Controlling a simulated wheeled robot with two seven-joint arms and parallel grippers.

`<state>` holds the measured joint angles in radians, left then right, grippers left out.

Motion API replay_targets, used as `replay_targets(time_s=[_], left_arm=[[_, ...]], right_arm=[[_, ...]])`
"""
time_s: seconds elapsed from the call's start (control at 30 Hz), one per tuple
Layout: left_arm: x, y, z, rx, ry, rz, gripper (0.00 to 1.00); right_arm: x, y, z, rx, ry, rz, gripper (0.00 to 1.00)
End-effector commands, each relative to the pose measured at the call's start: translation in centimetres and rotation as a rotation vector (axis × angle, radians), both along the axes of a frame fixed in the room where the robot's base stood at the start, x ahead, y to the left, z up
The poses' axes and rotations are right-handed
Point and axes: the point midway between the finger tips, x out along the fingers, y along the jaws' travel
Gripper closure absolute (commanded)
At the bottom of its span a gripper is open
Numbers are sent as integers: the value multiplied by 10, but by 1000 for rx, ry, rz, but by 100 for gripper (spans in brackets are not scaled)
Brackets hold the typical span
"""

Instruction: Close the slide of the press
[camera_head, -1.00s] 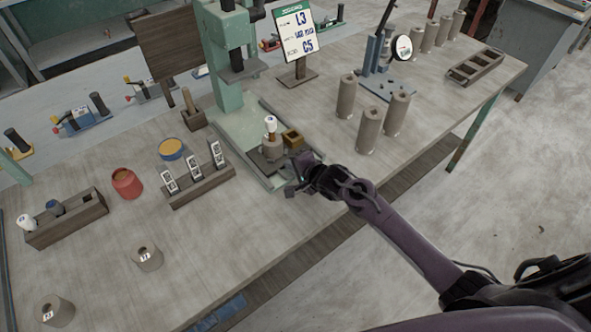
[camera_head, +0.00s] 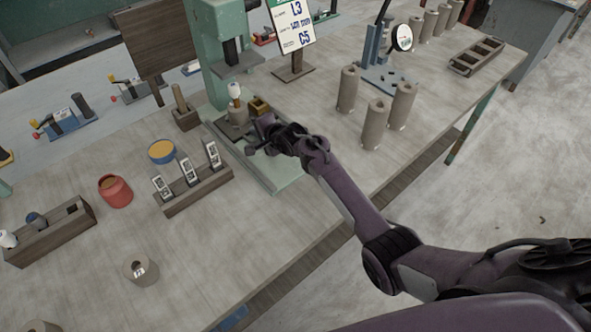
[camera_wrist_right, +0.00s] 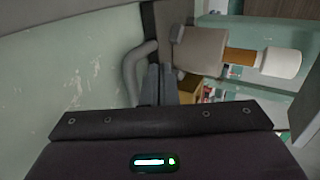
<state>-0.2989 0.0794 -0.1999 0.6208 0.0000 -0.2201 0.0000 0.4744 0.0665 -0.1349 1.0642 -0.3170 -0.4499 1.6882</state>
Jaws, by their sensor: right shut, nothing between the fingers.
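The green press (camera_head: 225,85) stands on the bench with its ram above its base (camera_head: 280,180). Its dark slide (camera_head: 226,127) sits at the back of the base, near the column, and the front of the base is bare. On the slide are a grey cylinder with a white-topped plug (camera_head: 235,91) and a small brass block (camera_head: 259,105). My right gripper (camera_head: 256,143) is shut and empty at the slide's front. In the right wrist view its fingers (camera_wrist_right: 158,85) are beside a grey curved handle (camera_wrist_right: 132,75); contact is unclear. My left gripper is out of view.
A rack of tagged pieces (camera_head: 195,190), a red pot (camera_head: 115,190) and a blue tub (camera_head: 162,151) stand left of the press. Tall clay cylinders (camera_head: 375,125) stand to the right. A sign (camera_head: 293,30) stands behind. The bench front is mostly clear.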

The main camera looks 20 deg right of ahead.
Motion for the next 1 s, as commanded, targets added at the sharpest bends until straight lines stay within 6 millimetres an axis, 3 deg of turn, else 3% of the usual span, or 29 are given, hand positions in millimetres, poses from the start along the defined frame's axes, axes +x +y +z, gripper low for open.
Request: replay_targets(time_s=[0.3, 0.77, 1.0], left_arm=[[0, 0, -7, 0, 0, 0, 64], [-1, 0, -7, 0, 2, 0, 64], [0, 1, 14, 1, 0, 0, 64]], right_arm=[[11, 4, 0, 0, -1, -1, 100], [12, 3, 2, 1, -3, -2, 100], [9, 3, 18, 2, -1, -1, 100]])
